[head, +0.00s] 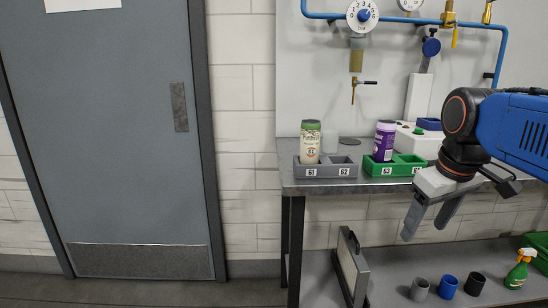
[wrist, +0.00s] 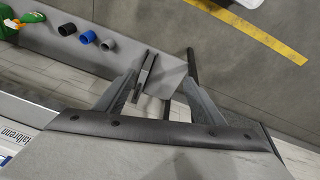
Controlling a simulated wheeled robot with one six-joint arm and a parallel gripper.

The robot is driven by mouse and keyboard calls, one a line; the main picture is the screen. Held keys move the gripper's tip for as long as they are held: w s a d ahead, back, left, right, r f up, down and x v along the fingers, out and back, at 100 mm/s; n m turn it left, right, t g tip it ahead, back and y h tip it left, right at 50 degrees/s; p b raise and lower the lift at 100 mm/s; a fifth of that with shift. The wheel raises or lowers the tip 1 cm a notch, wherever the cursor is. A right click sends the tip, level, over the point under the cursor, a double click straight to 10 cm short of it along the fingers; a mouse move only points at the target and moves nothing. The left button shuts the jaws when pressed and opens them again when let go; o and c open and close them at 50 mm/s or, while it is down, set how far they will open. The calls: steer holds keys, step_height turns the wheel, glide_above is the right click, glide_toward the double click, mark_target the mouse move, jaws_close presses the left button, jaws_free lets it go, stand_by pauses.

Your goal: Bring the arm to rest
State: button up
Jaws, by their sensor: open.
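My gripper (head: 428,220) hangs at the right of the head view, pointing down in front of the table's edge. Its two fingers are apart with nothing between them. In the wrist view my gripper (wrist: 160,88) also shows spread fingers, with the floor and lower shelf beyond them. My blue arm reaches in from the right edge of the head view.
A grey table (head: 300,186) bears a grey tray (head: 327,171) with a light can (head: 310,144) and a green tray (head: 395,168) with a purple can (head: 384,141). Cups, including a blue cup (head: 447,286), and a spray bottle (head: 519,270) stand on the lower shelf. A door (head: 110,130) is left.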

steer(key=s+a+f+m, duration=0.1)
steer(key=s+f, duration=0.4)
steer(key=f, duration=0.2)
steer(key=s+a+f+m+t, duration=0.1)
steer(key=s+a+f+m, duration=0.1)
steer(key=s+f, duration=0.3)
step_height(320, 180, down, 3)
steer(key=shift+s+f+t, duration=0.15)
steer(key=shift+s+t, duration=0.1)
steer(key=shift+t, duration=0.05)
steer(key=shift+c, duration=0.4)
stand_by(0.6)
